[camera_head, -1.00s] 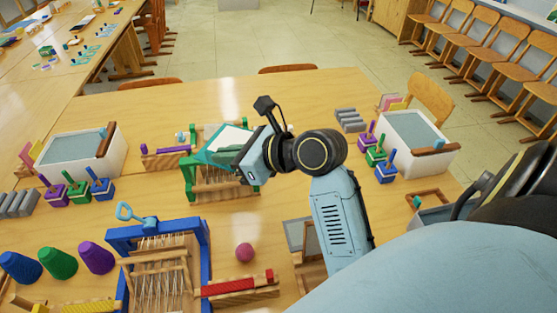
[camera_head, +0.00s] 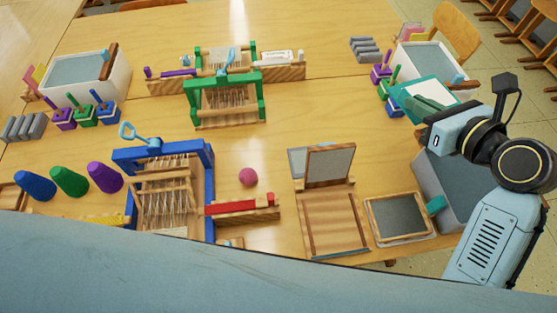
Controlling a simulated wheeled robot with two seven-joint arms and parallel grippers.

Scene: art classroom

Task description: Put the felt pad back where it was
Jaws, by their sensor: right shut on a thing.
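The felt pad (camera_head: 410,92) looks like a flat teal sheet with a white area on it. It shows at the upper right in the head view. My right gripper (camera_head: 428,112) is shut on its near edge and holds it in front of the white tub at the back right. The gripper and its dark green fingers hide part of the pad. Whether the pad touches anything beneath it, I cannot tell. My left gripper is not in view.
Below the gripper stand a grey bin (camera_head: 428,174), a dark framed screen (camera_head: 399,216) and a wooden hinged board (camera_head: 330,215). The white tub (camera_head: 403,57) and colored stamps (camera_head: 381,73) are close to the pad.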

